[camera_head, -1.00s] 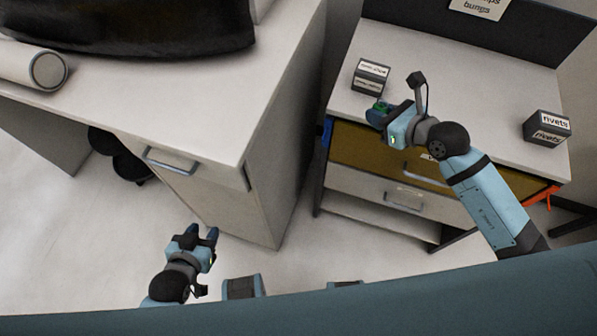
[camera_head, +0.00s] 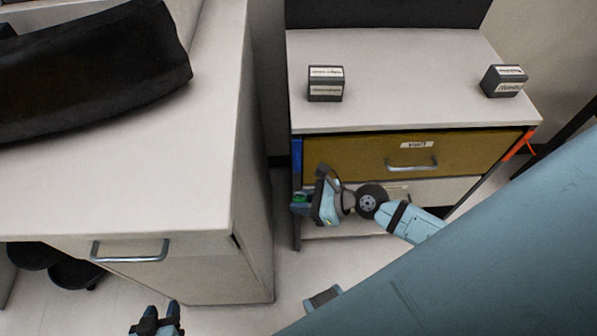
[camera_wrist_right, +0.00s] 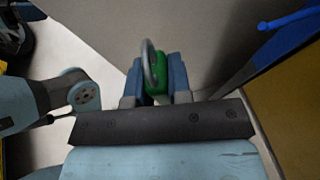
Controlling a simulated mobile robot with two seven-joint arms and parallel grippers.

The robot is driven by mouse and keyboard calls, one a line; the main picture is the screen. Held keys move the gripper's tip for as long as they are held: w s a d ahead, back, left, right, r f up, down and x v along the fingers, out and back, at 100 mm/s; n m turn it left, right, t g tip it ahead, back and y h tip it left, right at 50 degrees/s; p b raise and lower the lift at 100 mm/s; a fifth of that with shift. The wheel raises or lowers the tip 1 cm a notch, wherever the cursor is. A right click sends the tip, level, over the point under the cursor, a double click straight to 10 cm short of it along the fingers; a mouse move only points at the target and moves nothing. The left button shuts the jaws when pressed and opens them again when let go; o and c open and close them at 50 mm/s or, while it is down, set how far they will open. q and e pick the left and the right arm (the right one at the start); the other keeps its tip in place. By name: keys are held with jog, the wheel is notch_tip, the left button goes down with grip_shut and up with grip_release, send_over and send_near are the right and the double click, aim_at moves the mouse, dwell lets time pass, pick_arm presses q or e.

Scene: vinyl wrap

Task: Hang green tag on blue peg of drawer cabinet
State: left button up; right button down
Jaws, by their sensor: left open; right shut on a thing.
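The green tag (camera_wrist_right: 159,82) with a grey metal ring (camera_wrist_right: 148,62) is held between the blue fingers of my right gripper (camera_wrist_right: 156,70). In the head view the green tag (camera_head: 299,198) shows small at the fingers of my right gripper (camera_head: 303,202), by the cabinet's left front corner. The drawer cabinet (camera_head: 390,110) has a yellow-brown upper drawer. The blue peg (camera_wrist_right: 288,18) sticks out at the upper right of the wrist view, apart from the ring. In the head view, blue (camera_head: 297,154) shows at the cabinet's left side, above the gripper. My left gripper (camera_head: 162,314) is open and empty at the bottom edge.
A white desk (camera_head: 140,195) with a handle stands left of the cabinet, with a narrow gap between. A black roll (camera_head: 95,75) lies on it. Two labelled boxes, left (camera_head: 325,84) and right (camera_head: 504,81), stand on the cabinet. An orange peg (camera_head: 519,146) is at its right side.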

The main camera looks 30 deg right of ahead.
jog(key=shift+w+d+f+b, duration=0.1)
jog(key=shift+w+d+b, duration=0.25)
jog(key=shift+w, duration=0.3)
jog(key=shift+w+d+f+b, duration=0.1)
jog(key=shift+w+d+b, duration=0.15)
jog(key=shift+w, duration=0.35)
pick_arm(q)
jog(key=f+b, duration=0.1)
jog(key=b, duration=0.1)
jog(key=f+b, duration=0.2)
jog(key=shift+w+f, duration=0.1)
jog(key=shift+w, duration=0.2)
pick_arm(e)
jog(key=w+d, duration=0.1)
jog(key=w, duration=0.1)
jog(key=w+d, duration=0.1)
jog(key=w, duration=0.1)
jog(key=w+d+f, duration=0.1)
jog(key=w, duration=0.1)
jog(key=shift+w, duration=0.3)
pick_arm(q)
jog(key=shift+d, duration=0.2)
pick_arm(e)
jog(key=shift+f, duration=0.1)
